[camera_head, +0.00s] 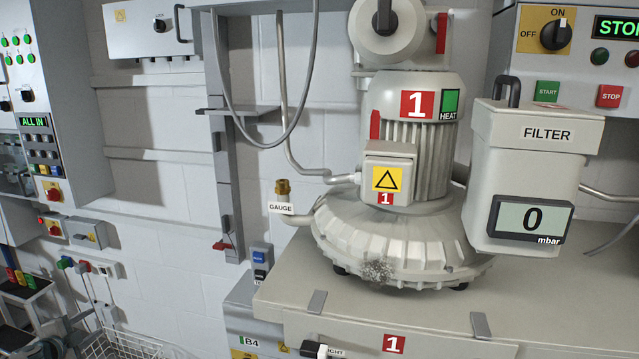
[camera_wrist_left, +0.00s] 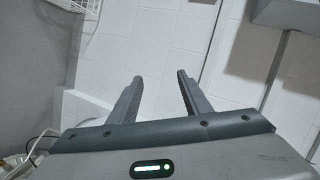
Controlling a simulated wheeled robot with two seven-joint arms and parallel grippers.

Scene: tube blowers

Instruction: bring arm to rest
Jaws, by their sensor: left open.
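My left gripper (camera_wrist_left: 160,78) shows in the left wrist view, with its two dark fingers spread apart and nothing between them. Behind the fingers are a white tiled surface and pale panels; no object touches them. In the head view I cannot clearly make out the left gripper; the lower left corner is cluttered with dark parts. My right gripper is in neither view.
A blower (camera_head: 405,235) marked 1 stands on a grey cabinet (camera_head: 290,290). A filter housing (camera_head: 525,170) reading 0 mbar is beside it. A brass gauge fitting (camera_head: 283,187) sticks up at left. A wire basket (camera_head: 125,346) is low at left. Wall panels (camera_head: 75,90) stand far left.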

